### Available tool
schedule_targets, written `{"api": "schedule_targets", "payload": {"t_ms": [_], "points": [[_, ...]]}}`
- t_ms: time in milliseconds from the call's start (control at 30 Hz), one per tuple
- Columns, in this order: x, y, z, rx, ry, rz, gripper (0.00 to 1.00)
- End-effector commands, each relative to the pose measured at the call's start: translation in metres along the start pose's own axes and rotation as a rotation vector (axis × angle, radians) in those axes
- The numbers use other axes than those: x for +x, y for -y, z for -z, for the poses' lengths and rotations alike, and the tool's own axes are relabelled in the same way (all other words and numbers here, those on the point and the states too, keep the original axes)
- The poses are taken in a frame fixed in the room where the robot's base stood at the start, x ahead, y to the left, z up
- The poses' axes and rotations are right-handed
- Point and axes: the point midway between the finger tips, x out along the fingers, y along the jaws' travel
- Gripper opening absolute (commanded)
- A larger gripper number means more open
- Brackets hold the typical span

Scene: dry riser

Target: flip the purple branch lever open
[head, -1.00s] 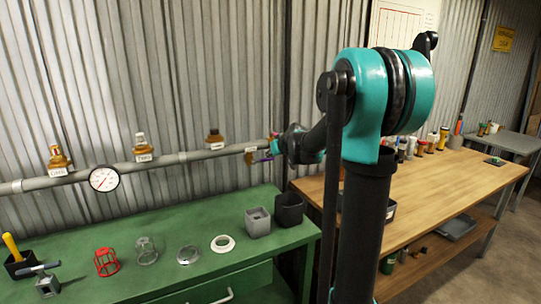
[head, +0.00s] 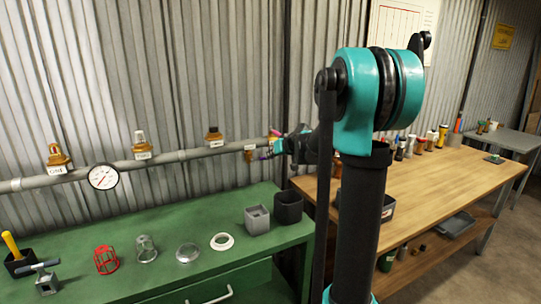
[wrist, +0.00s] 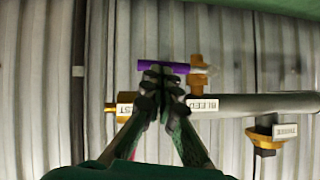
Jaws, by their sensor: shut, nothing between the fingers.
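The purple branch lever (wrist: 150,65) lies level across the wrist view, beside the pipe and roughly parallel to it. Its right end meets a brass branch valve (wrist: 197,75) next to the BLEED label (wrist: 200,105). My gripper (wrist: 163,78) is shut and empty, its fingertips overlapping the lever's middle; I cannot tell whether they touch it. In the head view the lever (head: 262,158) is a small purple patch below the pipe, by my gripper (head: 276,146), and mostly too small to read.
The grey pipe (head: 195,153) runs along the corrugated wall with a gauge (head: 103,177) and labelled brass valves. A green bench (head: 150,270) below holds cages, rings and two square cups (head: 257,219). A wooden bench (head: 440,185) stands to the right.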

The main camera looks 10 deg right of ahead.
Motion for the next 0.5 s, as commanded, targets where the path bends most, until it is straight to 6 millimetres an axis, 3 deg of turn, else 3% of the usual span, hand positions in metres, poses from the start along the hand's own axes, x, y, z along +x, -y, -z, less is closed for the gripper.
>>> {"api": "schedule_targets", "payload": {"t_ms": [500], "points": [[0.015,-0.010,-0.022,0.317,-0.001,0.210,0.00]]}}
